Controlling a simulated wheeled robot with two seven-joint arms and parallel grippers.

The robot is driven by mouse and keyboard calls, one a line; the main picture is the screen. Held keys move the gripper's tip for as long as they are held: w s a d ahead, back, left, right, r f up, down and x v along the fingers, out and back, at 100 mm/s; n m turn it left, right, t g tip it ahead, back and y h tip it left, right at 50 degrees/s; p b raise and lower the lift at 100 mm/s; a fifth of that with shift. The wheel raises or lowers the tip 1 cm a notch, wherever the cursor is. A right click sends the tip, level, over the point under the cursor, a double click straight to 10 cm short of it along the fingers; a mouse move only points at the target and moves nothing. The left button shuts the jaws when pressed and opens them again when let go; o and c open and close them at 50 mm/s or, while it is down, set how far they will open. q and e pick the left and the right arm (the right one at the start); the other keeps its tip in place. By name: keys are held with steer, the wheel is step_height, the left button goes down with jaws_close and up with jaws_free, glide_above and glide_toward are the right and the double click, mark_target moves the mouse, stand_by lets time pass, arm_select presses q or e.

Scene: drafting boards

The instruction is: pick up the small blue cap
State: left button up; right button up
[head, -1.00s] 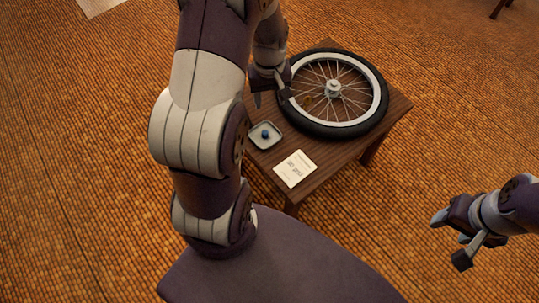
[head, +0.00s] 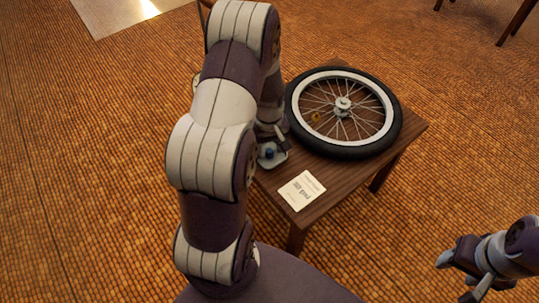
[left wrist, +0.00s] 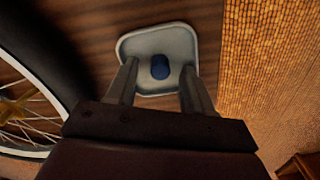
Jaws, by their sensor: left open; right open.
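The small blue cap (left wrist: 160,67) sits in a pale square dish (left wrist: 143,45) on the wooden table. In the head view the cap (head: 269,154) shows just beside my left gripper (head: 268,140), and my arm hides part of the dish (head: 273,162). In the left wrist view my left gripper (left wrist: 157,80) is open, with a finger on each side of the cap and apart from it. Its fingertips appear over the dish. My right gripper (head: 456,277) is open and empty at the lower right, away from the table.
A spoked wheel with a black tyre (head: 350,152) lies on the wooden table (head: 338,190), close to my left gripper. A white printed card (head: 302,190) lies near the front edge. An orange-yellow piece (head: 316,117) shows among the spokes.

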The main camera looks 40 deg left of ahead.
mark_target(269, 149)
arm_select(q)
steer(key=shift+r, duration=0.1)
jaws_close()
step_height(269, 149, up, 4)
steer(key=p, duration=0.2)
steer(key=shift+r+p, duration=0.15)
steer(key=shift+p, duration=0.15)
steer(key=s+d+r+p, duration=0.4)
steer(key=s+d+r, duration=0.2)
steer(key=s+d, duration=0.2)
steer(key=shift+s+r, duration=0.25)
steer(key=shift+r, duration=0.15)
